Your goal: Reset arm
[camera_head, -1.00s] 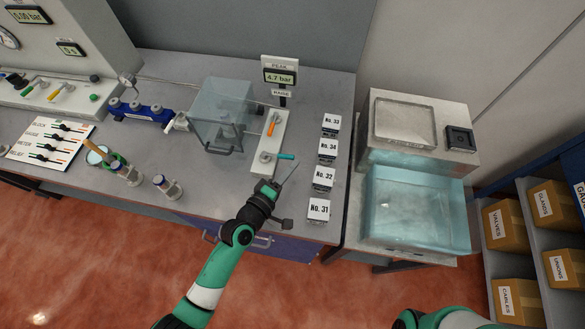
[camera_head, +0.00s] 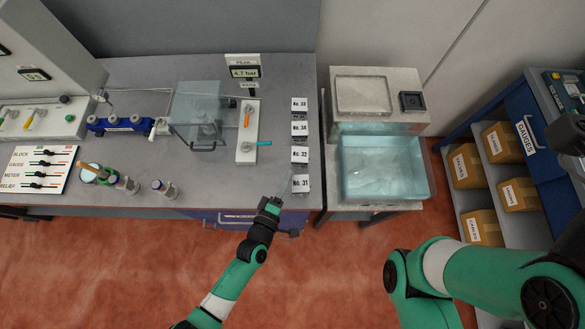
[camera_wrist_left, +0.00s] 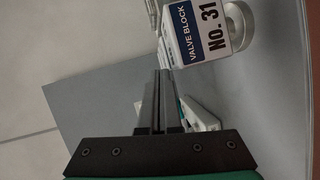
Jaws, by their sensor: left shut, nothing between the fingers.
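No. 31 (camera_head: 301,184) stands lowest in a column of numbered boxes. A clear box (camera_head: 197,115) and a white panel with orange and teal levers (camera_head: 246,135) stand left. A water tank (camera_head: 385,168) and shelves of cartons (camera_head: 480,228) are right. The front floor (camera_head: 120,265) is clear.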

